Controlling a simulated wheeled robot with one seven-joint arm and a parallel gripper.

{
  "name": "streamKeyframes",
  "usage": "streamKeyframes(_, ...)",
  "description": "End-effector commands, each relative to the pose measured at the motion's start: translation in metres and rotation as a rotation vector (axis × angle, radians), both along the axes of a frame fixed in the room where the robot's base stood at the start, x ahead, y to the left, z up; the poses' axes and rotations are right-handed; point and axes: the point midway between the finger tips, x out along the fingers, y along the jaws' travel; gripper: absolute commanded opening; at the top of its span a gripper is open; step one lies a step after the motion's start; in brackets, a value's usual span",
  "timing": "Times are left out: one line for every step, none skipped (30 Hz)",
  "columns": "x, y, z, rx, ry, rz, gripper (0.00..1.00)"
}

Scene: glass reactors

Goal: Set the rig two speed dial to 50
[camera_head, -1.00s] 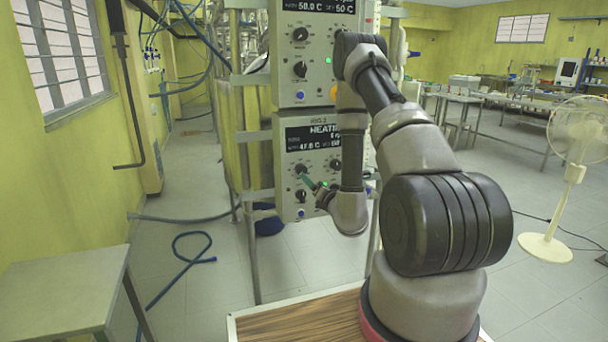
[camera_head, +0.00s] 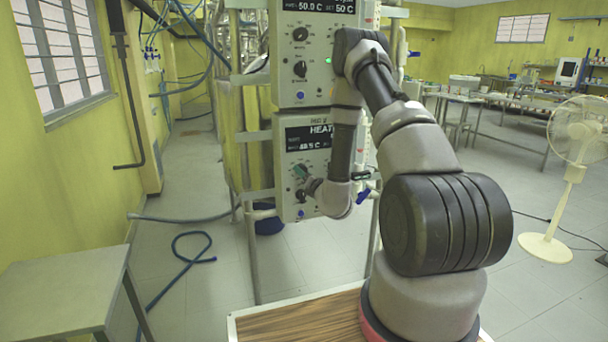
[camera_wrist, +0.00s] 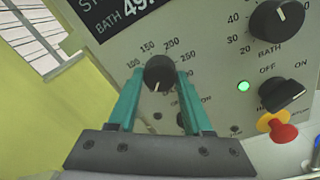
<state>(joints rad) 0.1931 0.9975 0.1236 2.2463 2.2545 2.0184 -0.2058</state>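The rig two panel (camera_head: 291,211) is the lower grey box, below another similar box. Its speed dial (camera_wrist: 159,72) is a round black knob with numbers such as 150, 200 and 250 around its top. A light mark on the knob points down, slightly left. My gripper (camera_wrist: 160,80) has its teal fingers on either side of this knob, close to its edges; whether they touch it cannot be told. The left finger and gripper body hide the lower-left scale. In the head view, my gripper (camera_head: 302,171) is at the panel's left side.
In the wrist view, a bath dial (camera_wrist: 277,20), an off/on switch (camera_wrist: 283,94), a lit green light (camera_wrist: 243,86) and a red-and-yellow button (camera_wrist: 281,129) lie to the right. The display (camera_wrist: 115,14) is above. A bench (camera_head: 60,290) stands at left; a fan (camera_head: 572,150) at right.

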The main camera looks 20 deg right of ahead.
Motion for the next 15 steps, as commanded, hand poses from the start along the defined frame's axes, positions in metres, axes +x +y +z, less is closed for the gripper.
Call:
streamKeyframes(-0.0001, -0.0001, -0.0001, 0.0, 0.0, 0.0, 0.08)
streamKeyframes(-0.0001, -0.0001, -0.0001, 0.0, 0.0, 0.0, 0.0)
streamKeyframes(-0.0002, -0.0001, -0.0001, 0.0, 0.0, 0.0, 0.0)
streamKeyframes(-0.0002, -0.0002, -0.0001, 0.0, 0.0, 0.0, 0.0)
streamKeyframes(-0.0002, -0.0002, -0.0001, 0.001, 0.0, 0.0, 0.0)
streamKeyframes(-0.0002, -0.0002, -0.0001, 0.003, 0.0, 0.0, 0.0)
streamKeyframes(-0.0002, -0.0003, -0.0002, 0.006, 0.001, 0.0, 0.0)
streamKeyframes(-0.0003, -0.0004, -0.0002, 0.01, 0.001, 0.0, 0.0)
streamKeyframes(-0.0003, -0.0004, -0.0003, 0.018, 0.001, -0.001, 0.0)
streamKeyframes(-0.0003, -0.0005, -0.0003, 0.026, 0.002, -0.001, 0.0)
streamKeyframes(-0.0003, -0.0005, -0.0003, 0.035, 0.001, -0.001, 0.0)
streamKeyframes(-0.0004, -0.0006, -0.0005, 0.05, 0.003, -0.001, 0.0)
streamKeyframes(-0.0004, -0.0005, -0.0006, 0.063, 0.003, -0.001, 0.0)
streamKeyframes(-0.0004, -0.0005, -0.0006, 0.078, 0.003, -0.001, 0.0)
streamKeyframes(-0.0004, -0.0008, -0.0006, 0.101, 0.004, -0.002, 0.0)
